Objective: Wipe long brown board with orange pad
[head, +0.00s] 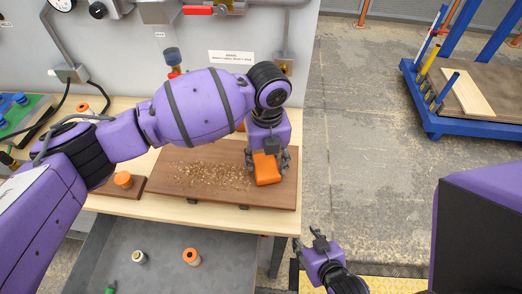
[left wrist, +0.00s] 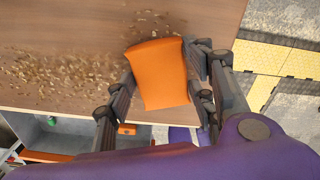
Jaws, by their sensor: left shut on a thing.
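The long brown board (head: 218,194) lies on the pale workbench, with a patch of shavings or crumbs (head: 212,176) over its left and middle part. The orange pad (head: 266,169) is at the board's right part; it also shows in the left wrist view (left wrist: 158,74). My left gripper (head: 268,160) is shut on the orange pad, with fingers on both sides of it. I cannot tell whether the pad touches the board. My right gripper (head: 316,240) is open and empty, off the bench at the lower right, over the floor.
A small brown block with an orange knob (head: 123,180) sits left of the board. An open grey drawer (head: 165,255) below holds an orange spool (head: 191,256) and a white one (head: 139,257). A blue cart (head: 470,128) stands at the far right.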

